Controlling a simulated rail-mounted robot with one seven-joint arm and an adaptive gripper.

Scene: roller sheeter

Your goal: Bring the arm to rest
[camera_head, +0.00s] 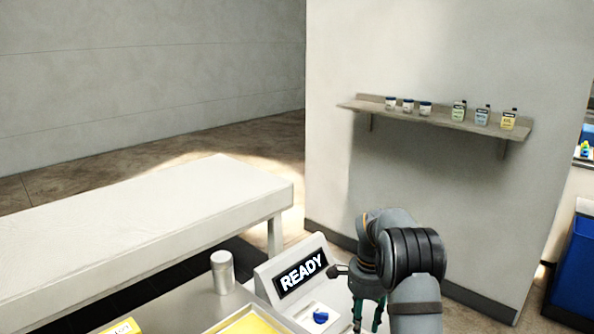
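My grey arm (413,270) with black bands bends over at the bottom right of the head view. My gripper (367,322) hangs down from it at the bottom edge, just right of the machine's panel. Its two dark green fingers stand apart, with nothing visible between them. Their very tips are at the frame edge. The panel has a lit display (300,274) reading READY and a blue knob (320,317) on a pale plate below it.
A metal cylinder (222,271) stands on the machine top, beside a yellow tray (247,323) cut off below. A long white table (150,225) is at left. A wall shelf (440,119) holds several small containers. A blue bin (577,270) is at far right.

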